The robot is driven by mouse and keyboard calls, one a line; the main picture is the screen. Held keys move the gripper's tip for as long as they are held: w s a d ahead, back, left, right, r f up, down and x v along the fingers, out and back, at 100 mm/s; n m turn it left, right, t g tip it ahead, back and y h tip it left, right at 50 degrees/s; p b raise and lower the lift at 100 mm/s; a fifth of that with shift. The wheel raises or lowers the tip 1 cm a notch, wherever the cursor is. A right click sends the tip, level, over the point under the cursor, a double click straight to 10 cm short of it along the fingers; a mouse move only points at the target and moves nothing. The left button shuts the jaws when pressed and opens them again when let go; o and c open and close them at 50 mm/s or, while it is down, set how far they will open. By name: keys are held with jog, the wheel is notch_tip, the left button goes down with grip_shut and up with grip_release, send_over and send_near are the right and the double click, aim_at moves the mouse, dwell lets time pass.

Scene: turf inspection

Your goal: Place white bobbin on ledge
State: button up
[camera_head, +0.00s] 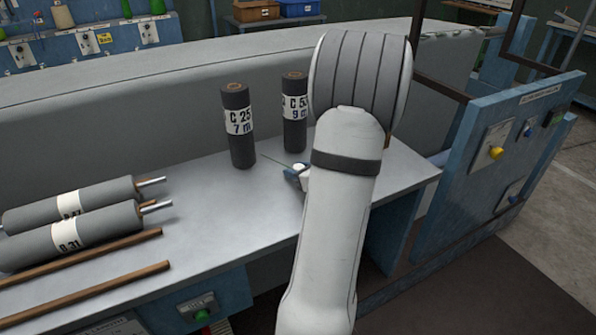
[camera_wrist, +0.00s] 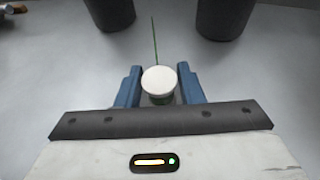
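The white bobbin (camera_wrist: 159,79) is near the middle of the wrist view, with its round white top facing the camera and some green below it. It also shows small in the head view (camera_head: 300,169), partly hidden by my arm. The blue fingers of my gripper (camera_wrist: 159,86) stand on either side of it, close to its rim. I cannot tell whether they touch it. In the head view my gripper (camera_head: 294,176) is mostly hidden behind my arm, low over the grey table (camera_head: 215,205). I cannot make out the ledge for certain.
Two dark upright rolls, C 25 (camera_head: 238,130) and C 53 (camera_head: 294,120), stand behind the bobbin. A thin green line (camera_wrist: 154,42) runs from it between them. Dark rolls (camera_head: 90,232) and wooden rods (camera_head: 95,292) lie at left. The middle of the table is clear.

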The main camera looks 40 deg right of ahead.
jog(key=c, duration=0.7)
